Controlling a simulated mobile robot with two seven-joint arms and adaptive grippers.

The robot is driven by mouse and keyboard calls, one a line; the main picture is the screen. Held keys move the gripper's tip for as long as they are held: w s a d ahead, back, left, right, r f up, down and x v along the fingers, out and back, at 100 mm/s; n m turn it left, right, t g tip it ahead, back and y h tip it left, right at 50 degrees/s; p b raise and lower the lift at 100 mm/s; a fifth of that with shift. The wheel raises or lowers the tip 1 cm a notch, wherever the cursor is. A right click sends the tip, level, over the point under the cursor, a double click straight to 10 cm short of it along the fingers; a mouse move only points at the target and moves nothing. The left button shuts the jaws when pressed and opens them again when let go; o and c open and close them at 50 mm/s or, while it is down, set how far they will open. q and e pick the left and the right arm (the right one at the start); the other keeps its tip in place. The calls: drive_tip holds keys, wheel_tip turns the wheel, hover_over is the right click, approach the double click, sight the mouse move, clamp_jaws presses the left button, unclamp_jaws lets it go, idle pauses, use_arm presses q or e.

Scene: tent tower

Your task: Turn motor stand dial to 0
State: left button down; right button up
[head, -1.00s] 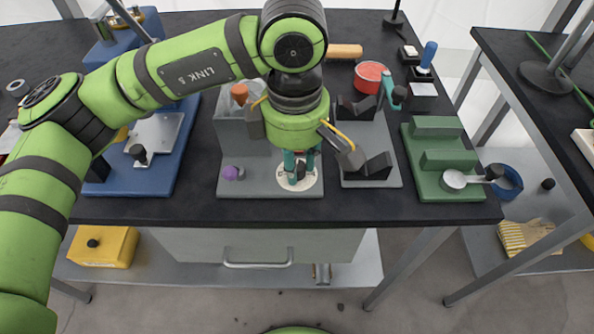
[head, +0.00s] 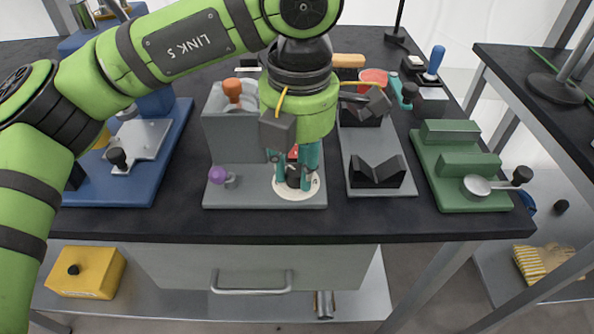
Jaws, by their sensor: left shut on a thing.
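The grey motor stand (head: 253,190) is on the black table, near its front edge. Its round cream dial plate (head: 311,191) lies flat at the stand's front right, with a dark knob (head: 293,177) in the middle. My left gripper (head: 294,178) points down over the dial, its teal fingers shut on the knob. The fingers and wrist hide most of the knob and part of the dial's marks, so I cannot read the setting. My right gripper is not in view.
A purple ball knob (head: 217,175) sits left of the dial, and an orange-brown knob (head: 232,88) stands behind. A grey plate with black V-blocks (head: 377,172) and a green fixture (head: 450,165) are at right. A blue base (head: 180,150) is at left.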

use_arm(q)
drive_tip(key=n+b, duration=0.2)
drive_tip(key=n, duration=0.2)
drive_tip(key=shift+f+n, duration=0.15)
drive_tip(key=shift+n, duration=0.15)
drive_tip(key=shift+n+b, duration=0.7)
drive_tip(key=shift+n, duration=1.1)
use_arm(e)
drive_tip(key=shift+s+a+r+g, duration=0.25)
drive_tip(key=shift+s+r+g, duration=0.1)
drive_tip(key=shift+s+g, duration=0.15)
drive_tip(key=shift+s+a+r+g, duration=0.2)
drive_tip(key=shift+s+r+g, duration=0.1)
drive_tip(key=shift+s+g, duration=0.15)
use_arm(q)
drive_tip(key=c, duration=1)
unclamp_jaws()
drive_tip(key=shift+s, duration=0.1)
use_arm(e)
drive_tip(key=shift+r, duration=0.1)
use_arm(q)
drive_tip(key=shift+r, duration=0.2)
